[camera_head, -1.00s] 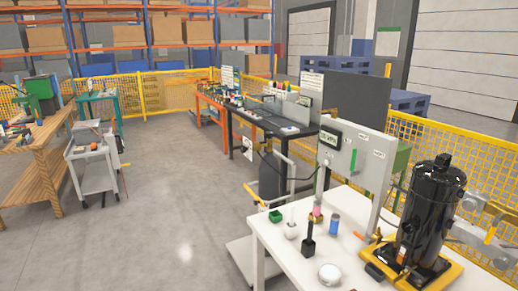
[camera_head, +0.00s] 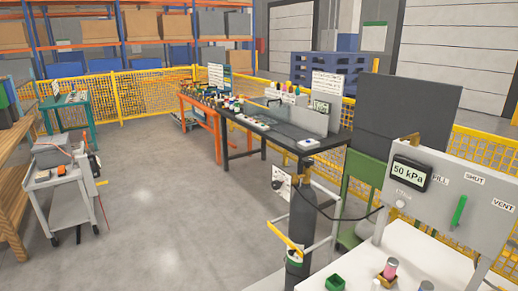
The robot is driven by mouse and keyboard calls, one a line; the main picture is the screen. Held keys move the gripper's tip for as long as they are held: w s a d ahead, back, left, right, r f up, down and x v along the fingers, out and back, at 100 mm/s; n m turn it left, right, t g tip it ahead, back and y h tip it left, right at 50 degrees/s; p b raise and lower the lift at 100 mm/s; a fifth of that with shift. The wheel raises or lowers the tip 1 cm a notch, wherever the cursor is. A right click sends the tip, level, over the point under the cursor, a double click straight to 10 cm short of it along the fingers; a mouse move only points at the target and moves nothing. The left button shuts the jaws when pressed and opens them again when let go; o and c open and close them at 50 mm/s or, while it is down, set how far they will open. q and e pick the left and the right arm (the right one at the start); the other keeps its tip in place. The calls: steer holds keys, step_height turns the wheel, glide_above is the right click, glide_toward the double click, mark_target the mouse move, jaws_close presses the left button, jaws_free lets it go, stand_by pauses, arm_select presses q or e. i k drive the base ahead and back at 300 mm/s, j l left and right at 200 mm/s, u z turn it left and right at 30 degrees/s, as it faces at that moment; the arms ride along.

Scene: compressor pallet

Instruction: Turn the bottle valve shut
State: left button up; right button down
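A tall dark gas bottle (camera_head: 302,222) stands upright in the lower middle, beside the front white table. Its top end, where a valve would sit, is small and dark against the black bench, so I cannot make out the valve's position. A dark hose runs from near the bottle top to the grey control panel (camera_head: 429,205). The panel's display (camera_head: 409,173) reads 50 kPa. A green lever (camera_head: 459,212) on the panel stands nearly upright below the label SHUT, between FILL and VENT. Neither of my grippers is in view.
A black bench (camera_head: 270,128) stands behind the bottle. A grey cart (camera_head: 66,190) is at the left. The concrete floor (camera_head: 175,200) between is clear.

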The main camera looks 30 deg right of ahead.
mark_target(308, 162)
steer(key=i, duration=0.85)
steer(key=i+z, duration=0.1)
steer(key=i, duration=0.75)
steer(key=i+z, duration=0.35)
steer(key=i+j+z, duration=0.1)
steer(key=z, duration=0.25)
steer(key=i+j+z, duration=0.3)
steer(key=i+l, duration=0.1)
